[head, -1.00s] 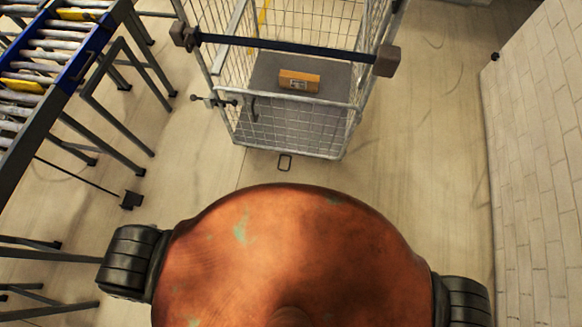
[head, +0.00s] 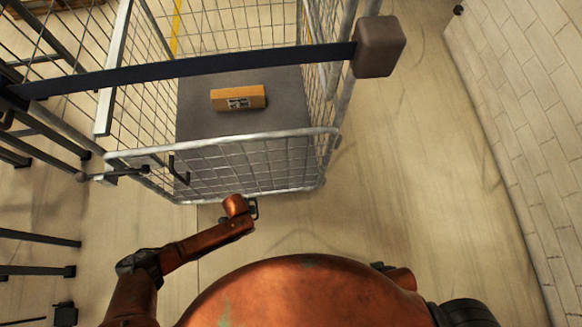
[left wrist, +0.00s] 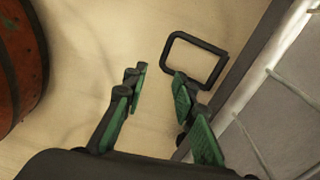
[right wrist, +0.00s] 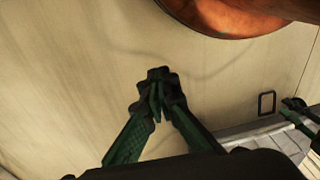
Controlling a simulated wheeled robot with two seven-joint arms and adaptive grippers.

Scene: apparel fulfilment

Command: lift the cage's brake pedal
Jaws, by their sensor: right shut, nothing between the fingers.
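The brake pedal is a black rectangular loop low at the cage's front edge. It shows in the left wrist view (left wrist: 222,50) and the right wrist view (right wrist: 266,93). In the head view the left arm's end partly hides it. My left gripper (left wrist: 158,76) is open and empty beside the pedal; its right finger overlaps the loop's near corner in the picture, and I cannot tell if they touch. The left fingers also show at the right wrist view's right edge (right wrist: 297,112). My right gripper (right wrist: 158,78) is shut and empty, away from the pedal. The wire cage (head: 232,138) stands ahead.
A yellow-brown box (head: 238,97) lies on the cage's grey floor. A dark blue strap (head: 200,69) crosses the cage front, with a grey-brown block (head: 379,47) at its end. A white brick wall (head: 530,130) stands at right. The floor between cage and wall is clear.

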